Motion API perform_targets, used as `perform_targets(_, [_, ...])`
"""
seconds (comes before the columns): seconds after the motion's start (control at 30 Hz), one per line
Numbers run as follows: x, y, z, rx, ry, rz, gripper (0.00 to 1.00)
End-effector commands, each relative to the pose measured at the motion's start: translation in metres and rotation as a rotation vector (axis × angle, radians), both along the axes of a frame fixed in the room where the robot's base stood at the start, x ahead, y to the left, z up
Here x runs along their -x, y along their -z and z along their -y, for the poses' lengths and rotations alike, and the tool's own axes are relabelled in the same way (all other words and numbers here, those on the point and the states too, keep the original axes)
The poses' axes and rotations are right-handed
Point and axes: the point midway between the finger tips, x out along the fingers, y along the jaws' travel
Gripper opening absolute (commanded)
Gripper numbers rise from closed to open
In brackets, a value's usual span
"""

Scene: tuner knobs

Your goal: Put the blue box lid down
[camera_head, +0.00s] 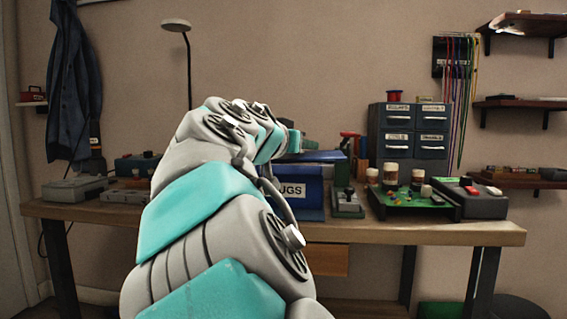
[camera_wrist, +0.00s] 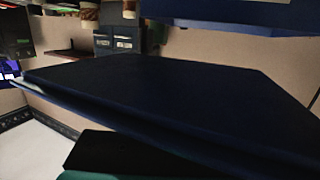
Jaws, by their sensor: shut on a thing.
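The blue box (camera_head: 299,198) stands on the workbench, with a white label ending in "UGS" partly hidden by my arm. The blue lid (camera_head: 318,156) shows as a flat blue edge just above or behind the box; I cannot tell whether it touches it. My gripper (camera_head: 296,143) is near the lid, mostly hidden behind my arm. In the wrist view the dark blue lid (camera_wrist: 170,95) fills the middle as a broad tilted panel. A dark finger of my gripper lies against its lower edge, shut on it. A blue part with a white label shows at the top there.
A drawer cabinet (camera_head: 408,135) stands behind. Grey cases (camera_head: 75,189) sit at the left.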

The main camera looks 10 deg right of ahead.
Motion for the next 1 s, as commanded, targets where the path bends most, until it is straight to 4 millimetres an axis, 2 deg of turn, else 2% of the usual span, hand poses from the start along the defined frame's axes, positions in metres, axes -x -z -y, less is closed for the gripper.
perform_targets(0.1, [-0.022, 0.004, 0.001, -0.001, -0.001, -0.003, 0.00])
perform_targets(0.5, [-0.080, 0.008, 0.002, -0.002, -0.002, -0.001, 0.00])
perform_targets(0.7, [-0.099, 0.010, 0.003, -0.003, 0.000, -0.003, 0.00])
perform_targets(1.0, [-0.106, 0.010, 0.003, 0.000, 0.000, 0.000, 0.00])
